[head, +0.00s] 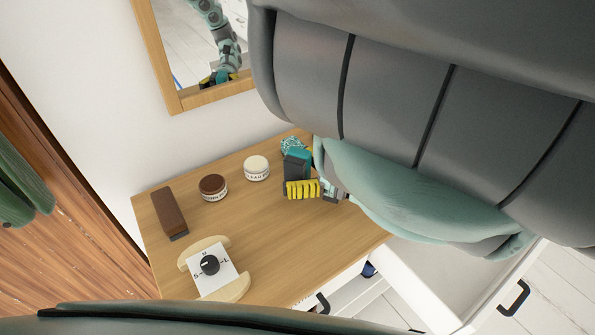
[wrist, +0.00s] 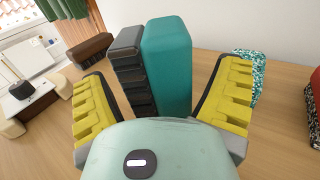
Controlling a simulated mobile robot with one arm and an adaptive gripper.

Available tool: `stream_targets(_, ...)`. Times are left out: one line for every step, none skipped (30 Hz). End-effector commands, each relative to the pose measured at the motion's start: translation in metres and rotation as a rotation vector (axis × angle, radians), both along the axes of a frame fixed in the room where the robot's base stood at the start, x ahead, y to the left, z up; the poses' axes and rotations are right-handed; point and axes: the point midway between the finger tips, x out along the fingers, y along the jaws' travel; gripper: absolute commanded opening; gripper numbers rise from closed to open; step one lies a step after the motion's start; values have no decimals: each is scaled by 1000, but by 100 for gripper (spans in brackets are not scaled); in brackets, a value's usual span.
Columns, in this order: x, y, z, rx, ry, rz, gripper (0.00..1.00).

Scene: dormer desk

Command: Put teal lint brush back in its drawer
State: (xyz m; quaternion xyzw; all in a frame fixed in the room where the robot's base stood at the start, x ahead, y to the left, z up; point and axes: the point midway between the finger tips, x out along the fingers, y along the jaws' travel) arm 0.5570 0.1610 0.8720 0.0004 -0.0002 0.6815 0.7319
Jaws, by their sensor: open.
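The teal lint brush (wrist: 167,62), a teal block with a dark ribbed side, stands upright on the desk in the wrist view. It also shows in the head view (head: 298,160) near the desk's back right. My gripper (wrist: 158,80) is open, with one yellow finger on each side of the brush and visible gaps between. In the head view my gripper (head: 303,188) is right at the brush, partly hidden by my arm. An open white drawer (head: 428,282) with a black handle juts out at lower right; its inside is partly hidden by my arm.
On the desk (head: 265,235) are a brown shoe brush (head: 168,212), a brown-lidded jar (head: 213,187), a cream jar (head: 256,168) and a dial stand (head: 210,267). A teal speckled item (wrist: 251,75) stands right behind the gripper. A mirror (head: 176,100) hangs behind.

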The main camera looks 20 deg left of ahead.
Motion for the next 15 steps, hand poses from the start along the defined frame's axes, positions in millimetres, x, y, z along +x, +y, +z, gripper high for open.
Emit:
stream_targets(0,0,0,0,0,0,89)
stream_targets(0,0,0,0,0,0,89)
stream_targets(0,0,0,0,0,0,88)
stream_targets(0,0,0,0,0,0,84)
stream_targets(0,0,0,-1,0,1,81)
stream_targets(0,0,0,-1,0,1,77)
stream_targets(0,0,0,-1,0,1,74)
stream_targets(0,0,0,-1,0,1,71)
stream_targets(0,0,0,-1,0,1,67)
stream_targets(0,0,0,-1,-1,1,64)
stream_targets(0,0,0,-1,0,1,61)
stream_targets(0,0,0,-1,0,1,56)
stream_targets(0,0,0,-1,0,1,53)
stream_targets(0,0,0,-1,-1,1,50)
stream_targets(0,0,0,-1,0,1,46)
